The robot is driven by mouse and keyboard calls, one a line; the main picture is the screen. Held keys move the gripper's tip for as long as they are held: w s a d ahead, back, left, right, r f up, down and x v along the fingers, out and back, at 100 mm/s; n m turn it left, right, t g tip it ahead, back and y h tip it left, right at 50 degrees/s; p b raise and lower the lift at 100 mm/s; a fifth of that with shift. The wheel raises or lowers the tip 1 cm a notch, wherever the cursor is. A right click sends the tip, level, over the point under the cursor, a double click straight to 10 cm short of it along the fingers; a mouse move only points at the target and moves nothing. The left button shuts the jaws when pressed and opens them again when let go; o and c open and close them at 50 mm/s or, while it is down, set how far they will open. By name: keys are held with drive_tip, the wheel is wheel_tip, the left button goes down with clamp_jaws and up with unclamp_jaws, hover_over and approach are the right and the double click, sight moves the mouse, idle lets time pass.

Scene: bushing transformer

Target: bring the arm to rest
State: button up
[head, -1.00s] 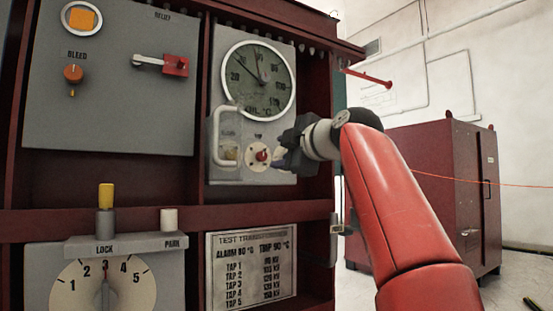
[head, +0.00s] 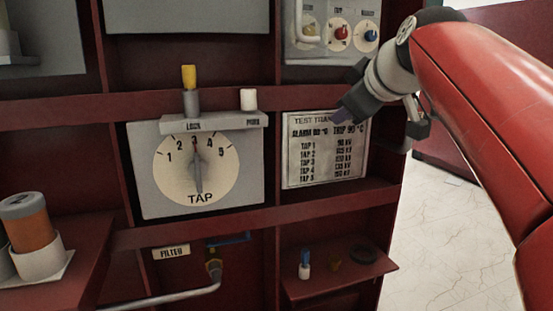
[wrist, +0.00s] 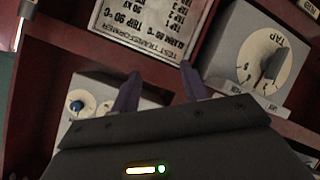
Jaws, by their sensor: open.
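My gripper (head: 342,112) is in front of the upper right part of the red cabinet, just over the top right of the test plate (head: 325,160). Part of the plate's heading is hidden behind it. In the wrist view my gripper's two fingers (wrist: 158,92) stand apart with nothing between them. My red arm reaches in from the right side of the head view.
The tap dial (head: 197,170) has its pointer near 3. A yellow-topped pin (head: 189,78) stands at LOCK, a white post (head: 248,99) at PARK. The panel with red and blue knobs (head: 342,34) is above my gripper. A small shelf (head: 340,275) holds small parts. Floor at right is clear.

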drive_tip(key=s+d+f+m+g+h+p, duration=0.1)
drive_tip(key=s+f+m, duration=0.4)
drive_tip(key=s+f, duration=0.7)
drive_tip(key=s+d+f+m+g+h+p, duration=0.1)
drive_tip(key=s+f+m+g+p, duration=0.2)
drive_tip(key=s+f, duration=0.8)
wheel_tip(320, 180, down, 8)
drive_tip(key=m+g, duration=0.2)
drive_tip(key=shift+s+r+g+h, duration=0.2)
drive_tip(key=shift+s+g+h, duration=0.1)
drive_tip(key=shift+s, duration=0.05)
